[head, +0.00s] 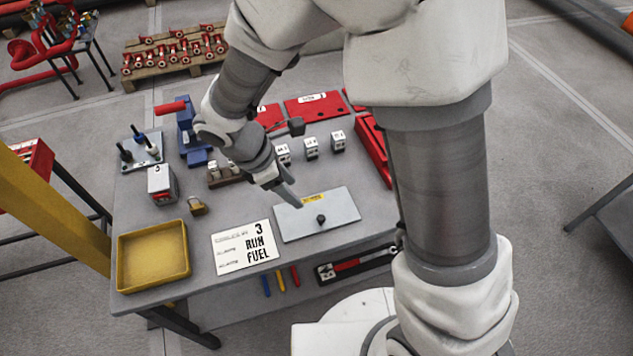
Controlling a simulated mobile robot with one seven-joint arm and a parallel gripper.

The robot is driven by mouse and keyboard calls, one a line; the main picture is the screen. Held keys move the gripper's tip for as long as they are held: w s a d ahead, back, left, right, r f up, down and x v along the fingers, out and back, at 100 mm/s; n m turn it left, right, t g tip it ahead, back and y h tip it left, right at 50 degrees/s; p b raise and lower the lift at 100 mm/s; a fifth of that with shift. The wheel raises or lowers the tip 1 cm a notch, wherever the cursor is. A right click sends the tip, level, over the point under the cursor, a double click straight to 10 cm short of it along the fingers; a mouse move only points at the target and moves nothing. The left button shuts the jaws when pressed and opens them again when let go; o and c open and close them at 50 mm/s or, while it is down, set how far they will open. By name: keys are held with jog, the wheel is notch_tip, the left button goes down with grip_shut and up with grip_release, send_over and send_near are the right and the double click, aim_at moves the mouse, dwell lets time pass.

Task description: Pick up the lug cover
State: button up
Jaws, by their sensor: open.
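The lug cover appears to be the flat light-grey plate (343,210) with a small black knob (321,219) and a yellow label, lying near the front of the grey workbench (210,205). My gripper (291,200) points down at the back left part of the plate, left of and behind the knob. Its fingers are seen edge-on and hold nothing visible. I cannot tell the height of the fingertips above the plate. My arm hides part of the bench behind it.
Left of the plate lie a white card (243,247) reading "3 RUN FUEL" and a yellow tray (153,256). Behind stand a brass padlock (197,206), a white-and-red box (162,184), a blue vise (188,130) and several small white blocks (311,147). Red panels (315,106) lie at the back.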

jog(key=b, duration=0.1)
send_over(321, 218)
jog(key=s+a, duration=0.1)
jog(key=a, duration=0.2)
jog(key=f, duration=1.1)
jog(key=shift+s+d, duration=0.1)
jog(key=shift+d, duration=0.15)
jog(key=shift+w+x, duration=0.15)
jog(key=shift+x, duration=1.35)
jog(key=shift+w+x, duration=0.15)
jog(key=shift+x, duration=1.3)
jog(key=shift+a, duration=0.1)
grip_shut()
